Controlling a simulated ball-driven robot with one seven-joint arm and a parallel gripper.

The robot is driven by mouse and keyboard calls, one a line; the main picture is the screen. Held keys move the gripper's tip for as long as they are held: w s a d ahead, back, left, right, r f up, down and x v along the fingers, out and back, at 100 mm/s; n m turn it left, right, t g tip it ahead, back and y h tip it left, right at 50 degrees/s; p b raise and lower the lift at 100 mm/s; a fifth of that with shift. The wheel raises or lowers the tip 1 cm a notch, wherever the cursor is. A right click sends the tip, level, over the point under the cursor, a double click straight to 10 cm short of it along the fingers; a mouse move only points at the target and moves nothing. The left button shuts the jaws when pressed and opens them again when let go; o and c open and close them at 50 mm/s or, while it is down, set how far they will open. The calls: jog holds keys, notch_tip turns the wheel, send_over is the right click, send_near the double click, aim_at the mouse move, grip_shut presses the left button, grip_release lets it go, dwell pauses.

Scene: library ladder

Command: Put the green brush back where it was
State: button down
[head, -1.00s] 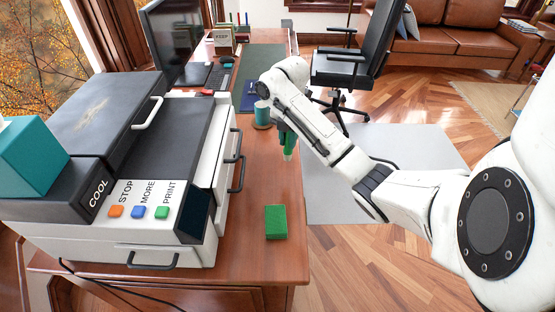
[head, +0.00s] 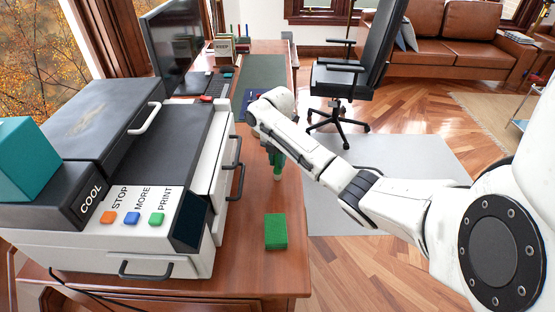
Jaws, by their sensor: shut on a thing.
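My gripper (head: 273,146) is over the wooden desk, with its wrist pointing down. It is shut on the green brush (head: 277,161), which hangs roughly upright with a pale tip at its lower end. Most of my jaws are hidden behind my own arm. I cannot tell whether the tip touches the desk. The teal cup seen earlier on its round base is now hidden behind my wrist.
A green block (head: 275,232) lies on the desk nearer to me. A large printer (head: 130,170) with handles fills the left side. A monitor (head: 172,48) and a dark desk mat (head: 262,72) are farther back. The desk around the block is clear.

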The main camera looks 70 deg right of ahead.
jog(key=shift+f, duration=0.2)
jog(key=c, duration=1)
grip_release()
jog(key=shift+r, duration=0.1)
notch_tip(320, 180, up, 12)
jog(key=p, duration=0.2)
jog(key=shift+r+p, duration=0.1)
jog(key=shift+p, duration=0.2)
